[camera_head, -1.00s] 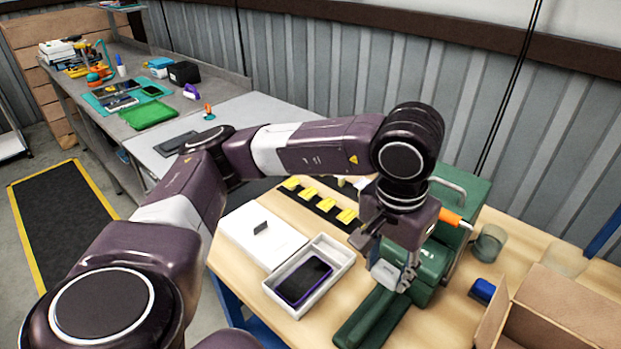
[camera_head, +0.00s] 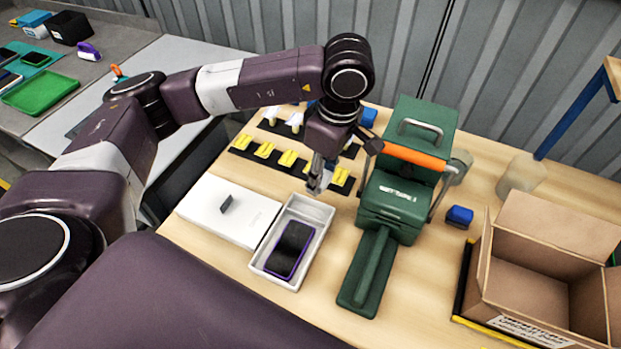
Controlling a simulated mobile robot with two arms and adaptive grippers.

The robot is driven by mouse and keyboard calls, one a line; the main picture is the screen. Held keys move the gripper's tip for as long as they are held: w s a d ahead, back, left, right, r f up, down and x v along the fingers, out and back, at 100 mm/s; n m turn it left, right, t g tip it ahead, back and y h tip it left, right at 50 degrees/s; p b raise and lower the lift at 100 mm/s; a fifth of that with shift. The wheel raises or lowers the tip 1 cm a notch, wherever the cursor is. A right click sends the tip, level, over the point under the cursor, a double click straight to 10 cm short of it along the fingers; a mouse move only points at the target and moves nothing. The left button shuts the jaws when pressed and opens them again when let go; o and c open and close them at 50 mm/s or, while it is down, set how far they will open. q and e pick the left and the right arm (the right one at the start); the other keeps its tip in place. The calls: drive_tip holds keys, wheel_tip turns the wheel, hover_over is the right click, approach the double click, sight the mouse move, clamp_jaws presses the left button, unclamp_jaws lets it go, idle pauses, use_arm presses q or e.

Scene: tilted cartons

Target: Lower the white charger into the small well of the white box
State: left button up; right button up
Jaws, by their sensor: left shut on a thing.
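The open white box (camera_head: 258,262) lies on the wooden table with a dark phone in a purple case (camera_head: 290,249) in its larger part. The small well shows at the box's far end, just under my gripper. My left gripper (camera_head: 316,187) points down over that far end, shut on the white charger (camera_head: 327,179). Only a little of the charger shows beside the fingers, and I cannot tell its exact height above the well. My right gripper is not in view.
A white lid (camera_head: 212,217) lies left of the box. Black strips with yellow pieces (camera_head: 264,150) lie behind. A green press (camera_head: 395,197) stands close on the right. An open cardboard carton (camera_head: 540,245) and a small blue block (camera_head: 459,216) are farther right.

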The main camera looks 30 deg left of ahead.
use_arm(q)
drive_tip(key=f+n, duration=0.1)
drive_tip(key=n, duration=0.2)
drive_tip(key=w+a+f+n+p, duration=0.1)
drive_tip(key=n, duration=0.1)
drive_tip(key=f+n+p, duration=0.1)
drive_tip(key=n, duration=0.2)
drive_tip(key=shift+w+a+n+g, duration=0.15)
drive_tip(key=shift+n+g, duration=0.15)
drive_tip(key=shift+g, duration=0.1)
wheel_tip(320, 180, down, 3)
drive_tip(key=a+n+h+p, duration=0.1)
drive_tip(key=a+n+p, duration=0.1)
drive_tip(key=n, duration=0.6)
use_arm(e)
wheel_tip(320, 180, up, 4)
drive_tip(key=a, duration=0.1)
use_arm(q)
drive_tip(key=n+b, duration=0.3)
drive_tip(key=b, duration=0.2)
hover_over(310, 214)
drive_tip(key=shift+g, duration=0.3)
drive_tip(key=shift+w+f, duration=0.15)
drive_tip(key=shift+f, duration=4.4)
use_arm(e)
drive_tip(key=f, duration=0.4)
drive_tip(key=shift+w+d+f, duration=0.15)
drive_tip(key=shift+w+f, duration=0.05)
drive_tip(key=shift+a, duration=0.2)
